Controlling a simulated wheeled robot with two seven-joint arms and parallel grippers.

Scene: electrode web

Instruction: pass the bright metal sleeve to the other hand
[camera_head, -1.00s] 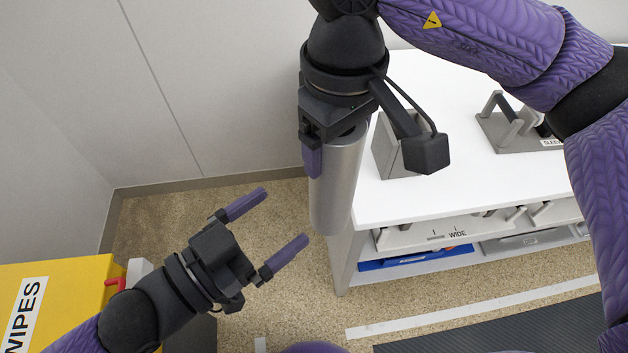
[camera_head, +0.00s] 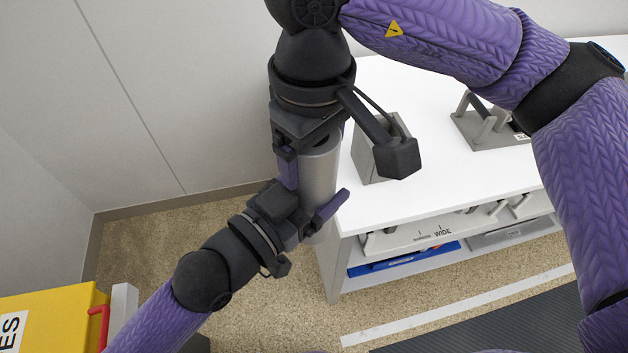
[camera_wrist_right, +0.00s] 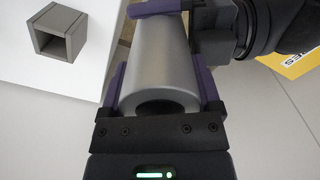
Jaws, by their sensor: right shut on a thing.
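The bright metal sleeve (camera_head: 318,180) is a grey cylinder hanging roughly upright below my right gripper (camera_head: 308,150). The right gripper is shut on its upper part. In the right wrist view, the sleeve (camera_wrist_right: 160,65) sits between the right fingers, its dark open end facing the camera. My left gripper (camera_head: 310,208) reaches in from the lower left at the sleeve's lower part. Whether the left fingers press on the sleeve does not show.
A white table (camera_head: 430,170) stands right of the sleeve, with a grey square holder (camera_head: 375,150) and a grey stand (camera_head: 485,125) on top. A blue tray (camera_head: 400,260) lies on its lower shelf. A yellow box (camera_head: 50,315) is at lower left.

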